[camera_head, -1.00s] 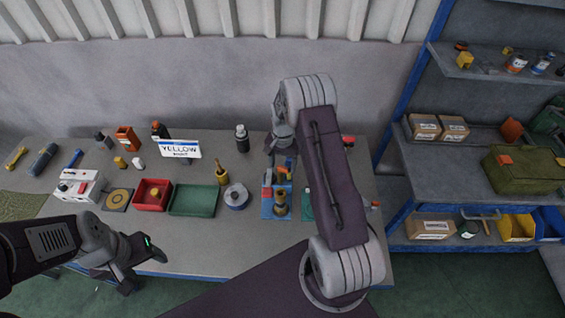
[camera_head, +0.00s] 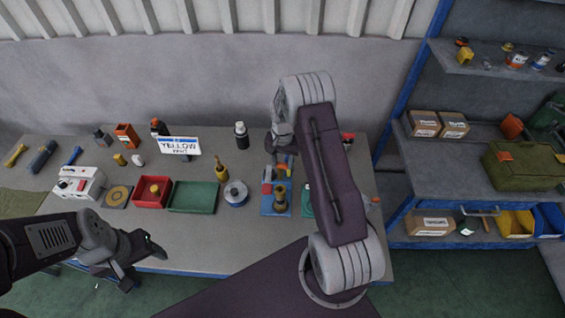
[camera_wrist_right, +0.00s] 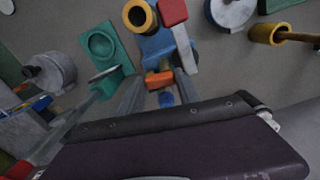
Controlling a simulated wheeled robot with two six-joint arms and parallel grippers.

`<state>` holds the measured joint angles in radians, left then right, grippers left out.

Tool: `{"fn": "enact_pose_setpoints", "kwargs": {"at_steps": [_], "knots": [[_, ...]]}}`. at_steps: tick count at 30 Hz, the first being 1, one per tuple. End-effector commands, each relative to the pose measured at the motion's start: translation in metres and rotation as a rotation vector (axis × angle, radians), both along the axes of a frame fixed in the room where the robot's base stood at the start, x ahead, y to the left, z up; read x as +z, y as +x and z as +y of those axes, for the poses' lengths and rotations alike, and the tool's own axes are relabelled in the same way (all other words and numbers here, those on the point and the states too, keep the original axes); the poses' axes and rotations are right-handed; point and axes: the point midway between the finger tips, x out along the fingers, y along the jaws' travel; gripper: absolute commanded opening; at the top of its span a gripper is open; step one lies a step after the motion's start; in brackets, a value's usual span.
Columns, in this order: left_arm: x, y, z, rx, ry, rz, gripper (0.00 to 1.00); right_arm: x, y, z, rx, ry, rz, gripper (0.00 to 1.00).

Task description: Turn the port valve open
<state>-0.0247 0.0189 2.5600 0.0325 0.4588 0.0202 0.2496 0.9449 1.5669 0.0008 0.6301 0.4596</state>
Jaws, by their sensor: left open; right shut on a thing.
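The valve fixture has a blue base (camera_head: 268,208) with an upright brass-coloured fitting (camera_head: 280,200) and a red block (camera_head: 267,188). In the right wrist view the blue base (camera_wrist_right: 154,44) carries the brass ring (camera_wrist_right: 140,15), the red block (camera_wrist_right: 172,12) and an orange piece (camera_wrist_right: 158,78) nearest me. My right gripper (camera_wrist_right: 158,92) is shut with its fingers on either side of the orange piece, which looks like the valve's handle. In the head view my right arm hides part of that grip. My left gripper (camera_head: 141,266) is open and empty at the table's front left edge.
A green plate with a round recess (camera_wrist_right: 103,46) lies left of the fixture in the wrist view. A grey-white spool (camera_head: 236,193), a brass-coloured handled tool (camera_head: 218,170), a green tray (camera_head: 193,197) and a red bin (camera_head: 152,192) stand left of the fixture. Shelves (camera_head: 440,175) stand right.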

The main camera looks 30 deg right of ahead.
Motion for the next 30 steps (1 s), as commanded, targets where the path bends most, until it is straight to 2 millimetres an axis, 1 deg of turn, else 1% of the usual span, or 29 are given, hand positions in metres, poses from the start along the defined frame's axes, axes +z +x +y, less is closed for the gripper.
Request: {"fn": "enact_pose_setpoints", "kwargs": {"at_steps": [2,3,4,5,13,16,17,20,24,27,30], "knots": [[0.000,0.000,0.000,0.000,0.000,0.000,0.62,0.000,0.000,0.000,0.003,-0.001,0.000,0.00],[0.000,0.000,0.000,0.000,0.000,0.000,0.62,0.000,0.000,0.000,0.003,-0.001,0.000,0.48],[0.000,0.000,0.000,0.000,0.000,0.000,0.62,0.000,0.000,0.000,0.003,-0.001,0.000,0.57],[0.000,0.000,0.000,0.000,0.000,0.000,0.62,0.000,0.000,0.000,0.003,-0.001,0.000,0.62],[0.000,0.000,0.000,0.000,0.000,0.000,0.62,0.001,0.000,0.000,0.001,-0.001,-0.001,0.62],[-0.005,0.000,0.000,0.000,0.000,0.000,0.62,0.007,0.001,0.000,0.001,-0.002,-0.004,0.62],[-0.007,0.000,0.000,0.000,0.000,0.000,0.62,0.011,0.002,0.000,0.001,-0.002,-0.005,0.62],[-0.017,0.000,0.000,0.000,0.000,0.000,0.62,0.032,0.002,-0.001,0.001,-0.003,-0.008,0.62],[-0.026,0.000,0.000,0.000,0.000,0.000,0.62,0.063,0.001,0.000,0.001,-0.002,-0.006,0.62],[-0.029,0.000,0.000,0.000,0.000,0.000,0.62,0.080,0.001,0.000,0.002,-0.001,-0.004,0.62],[-0.030,0.000,0.000,0.000,0.000,0.000,0.62,0.088,0.001,0.000,0.002,-0.001,-0.002,0.62]]}}
